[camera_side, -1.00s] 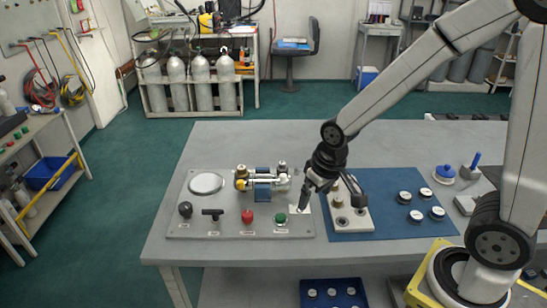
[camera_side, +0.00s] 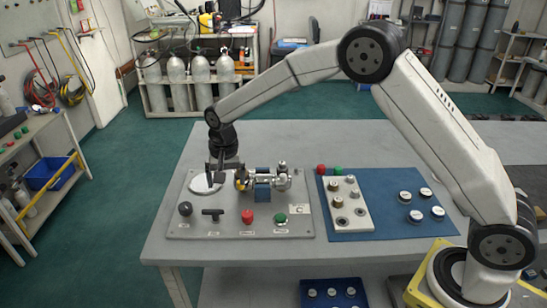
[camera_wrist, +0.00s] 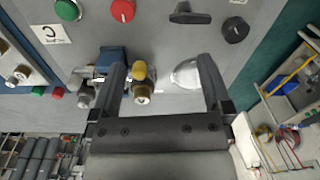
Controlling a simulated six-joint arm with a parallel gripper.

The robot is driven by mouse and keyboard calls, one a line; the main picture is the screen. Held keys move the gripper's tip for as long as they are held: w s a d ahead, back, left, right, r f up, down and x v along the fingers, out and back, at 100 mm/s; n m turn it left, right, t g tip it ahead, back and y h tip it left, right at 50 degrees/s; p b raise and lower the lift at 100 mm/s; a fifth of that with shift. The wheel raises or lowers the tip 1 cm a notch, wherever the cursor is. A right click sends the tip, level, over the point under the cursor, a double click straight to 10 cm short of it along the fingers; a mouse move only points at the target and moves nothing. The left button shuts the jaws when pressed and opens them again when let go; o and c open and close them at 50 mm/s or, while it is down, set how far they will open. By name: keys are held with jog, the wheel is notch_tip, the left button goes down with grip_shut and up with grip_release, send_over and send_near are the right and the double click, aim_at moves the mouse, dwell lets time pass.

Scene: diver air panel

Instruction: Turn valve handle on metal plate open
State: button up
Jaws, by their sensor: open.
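The grey metal plate (camera_side: 185,226) lies on the table. It carries a black T-shaped handle (camera_side: 213,212), which I take for the valve handle; its bar lies roughly left to right. The handle also shows near the top of the wrist view (camera_wrist: 190,17), beyond my fingertips. A fitting with a blue block (camera_side: 263,192) and a brass-and-yellow end (camera_wrist: 141,80) stands on the plate. My gripper (camera_side: 222,179) is open and empty above the plate's back left, near the brass end and a round pale disc (camera_wrist: 186,75). The fingers partly hide the disc.
A black knob (camera_side: 185,208), a red knob (camera_side: 247,216) and a green knob (camera_side: 281,218) stand along the plate's front. To the right, a blue mat (camera_side: 385,222) holds a pale block (camera_side: 337,195) with fittings and several round caps. The table behind is clear.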

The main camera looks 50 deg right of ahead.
aim_at(213, 210)
jog(key=shift+m+g, duration=0.3)
jog(key=shift+m, duration=0.6)
jog(key=shift+w+a+f, duration=0.35)
jog(key=shift+w+a, duration=0.2)
jog(key=shift+w, duration=0.1)
jog(key=shift+w+a+f, duration=0.4)
jog(key=shift+w+a, duration=0.1)
jog(key=shift+w, duration=0.1)
jog(key=shift+w+a+f, duration=0.35)
jog(key=shift+w+a, duration=0.2)
jog(key=shift+w, duration=0.1)
jog(key=shift+f, duration=3.9)
jog(key=c, duration=0.9)
